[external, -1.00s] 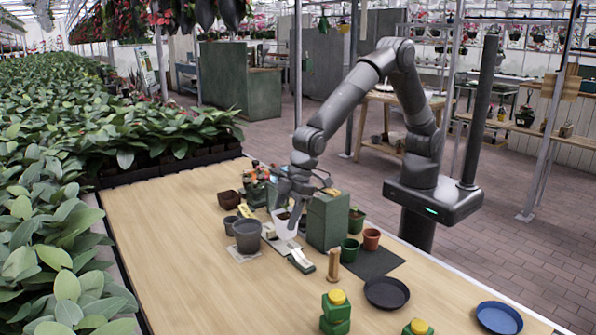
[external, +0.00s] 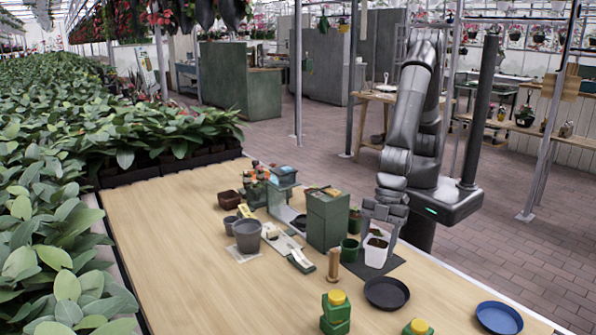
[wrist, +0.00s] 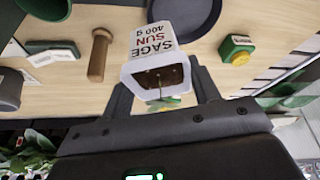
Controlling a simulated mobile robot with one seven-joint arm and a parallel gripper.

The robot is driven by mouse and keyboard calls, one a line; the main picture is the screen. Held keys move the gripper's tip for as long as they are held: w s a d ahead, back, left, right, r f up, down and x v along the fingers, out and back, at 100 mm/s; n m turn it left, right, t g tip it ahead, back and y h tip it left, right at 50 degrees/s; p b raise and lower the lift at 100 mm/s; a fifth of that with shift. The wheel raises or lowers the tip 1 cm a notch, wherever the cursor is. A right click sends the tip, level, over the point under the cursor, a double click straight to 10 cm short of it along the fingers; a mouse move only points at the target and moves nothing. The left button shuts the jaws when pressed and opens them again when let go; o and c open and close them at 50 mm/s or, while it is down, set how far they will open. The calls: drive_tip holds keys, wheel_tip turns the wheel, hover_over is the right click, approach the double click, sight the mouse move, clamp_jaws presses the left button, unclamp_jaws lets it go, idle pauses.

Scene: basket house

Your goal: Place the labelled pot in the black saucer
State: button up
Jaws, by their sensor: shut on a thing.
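The labelled pot (external: 376,254) is white, tapered and holds dark soil. In the wrist view the pot (wrist: 152,46) shows "SAGE SUN" lettering, and a small green sprig shows at its soil. My gripper (external: 380,228) is shut on its rim, and the pot looks roughly upright. The black saucer (external: 387,294) lies empty on the table, in front of the pot and slightly right of it. Part of the saucer (wrist: 198,14) shows beyond the pot in the wrist view. I cannot tell the pot's exact height above the table.
A tall green box (external: 328,220) and a green pot (external: 349,251) stand left of the held pot. A wooden peg (external: 334,265) stands left of the saucer. A blue saucer (external: 498,318) lies at the front right. Yellow-capped green bottles (external: 336,312) stand in front.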

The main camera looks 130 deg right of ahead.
drive_tip(key=shift+w+a+f, duration=0.1)
drive_tip(key=shift+a+f, duration=0.75)
drive_tip(key=shift+f, duration=0.35)
drive_tip(key=shift+w+a+f, duration=0.1)
drive_tip(key=shift+a+f, duration=0.8)
drive_tip(key=shift+f, duration=0.25)
drive_tip(key=shift+w+a+f, duration=0.1)
drive_tip(key=shift+a+f, duration=0.75)
drive_tip(key=shift+f, duration=0.35)
drive_tip(key=shift+s+f, duration=0.1)
drive_tip(key=shift+f, duration=0.05)
drive_tip(key=o, duration=1.3)
drive_tip(key=shift+c, duration=0.2)
